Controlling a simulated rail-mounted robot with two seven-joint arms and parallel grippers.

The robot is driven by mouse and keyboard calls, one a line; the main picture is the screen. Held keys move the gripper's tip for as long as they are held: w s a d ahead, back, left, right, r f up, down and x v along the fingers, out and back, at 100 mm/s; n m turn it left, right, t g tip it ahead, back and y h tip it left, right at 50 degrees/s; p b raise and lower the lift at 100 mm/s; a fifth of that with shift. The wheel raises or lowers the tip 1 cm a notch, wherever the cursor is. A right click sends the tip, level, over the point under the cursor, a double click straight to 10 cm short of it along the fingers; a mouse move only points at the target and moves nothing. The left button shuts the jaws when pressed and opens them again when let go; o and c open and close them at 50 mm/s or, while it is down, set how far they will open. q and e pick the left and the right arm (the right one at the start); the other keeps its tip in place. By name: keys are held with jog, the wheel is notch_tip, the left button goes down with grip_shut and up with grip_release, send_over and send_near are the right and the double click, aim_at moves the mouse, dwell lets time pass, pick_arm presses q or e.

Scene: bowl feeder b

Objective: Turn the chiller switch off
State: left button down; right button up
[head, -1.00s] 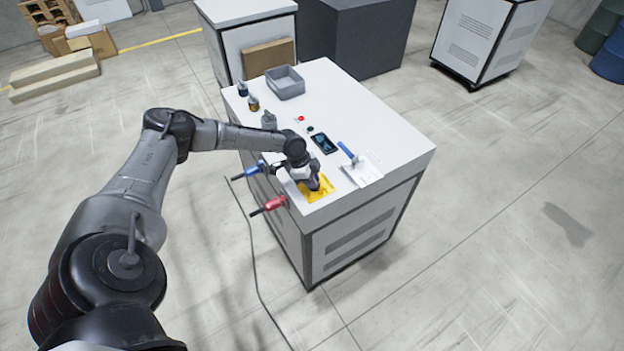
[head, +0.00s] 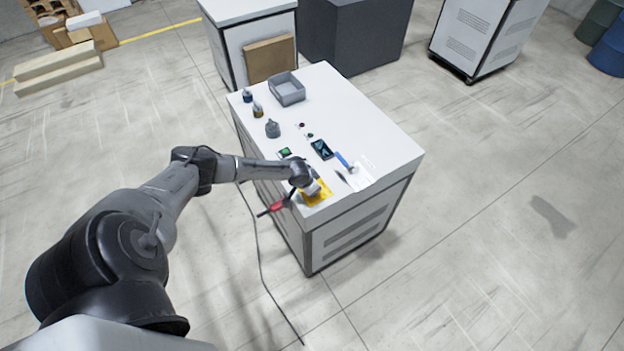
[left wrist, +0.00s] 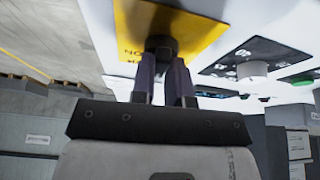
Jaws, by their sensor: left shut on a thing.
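The chiller switch is a black round knob (left wrist: 161,45) on a yellow plate (left wrist: 200,38) in the left wrist view. Letters reading ON show on the plate beside it. In the head view the yellow plate (head: 322,198) lies at the near corner of the white cabinet top. My left gripper (left wrist: 164,62) is shut on the knob, one finger on each side of it. In the head view my left gripper (head: 312,188) is over the plate and hides the knob. The knob's exact turn angle cannot be told. My right gripper is not in view.
A red-handled connector (head: 277,206) sticks out from the cabinet's side near my gripper.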

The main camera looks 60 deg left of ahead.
pick_arm(q)
jog(key=n+y+p, duration=0.1)
jog(key=n+p, duration=0.3)
jog(key=shift+d+r+n+g+y+p, duration=0.1)
jog(key=shift+d+n+g+y+p, duration=0.1)
jog(key=shift+n+g+y+p, duration=0.15)
jog(key=shift+n+y+p, duration=0.35)
jog(key=shift+n+p, duration=0.3)
jog(key=shift+n, duration=0.3)
jog(key=shift+n+g+p, duration=0.25)
jog(key=shift+n+p, duration=0.05)
jog(key=shift+n, duration=0.3)
jog(key=shift+f, duration=0.2)
jog(key=shift+n, duration=0.3)
jog(key=c, duration=1.1)
grip_release()
jog(key=shift+s+a, duration=0.1)
jog(key=shift+y, duration=0.3)
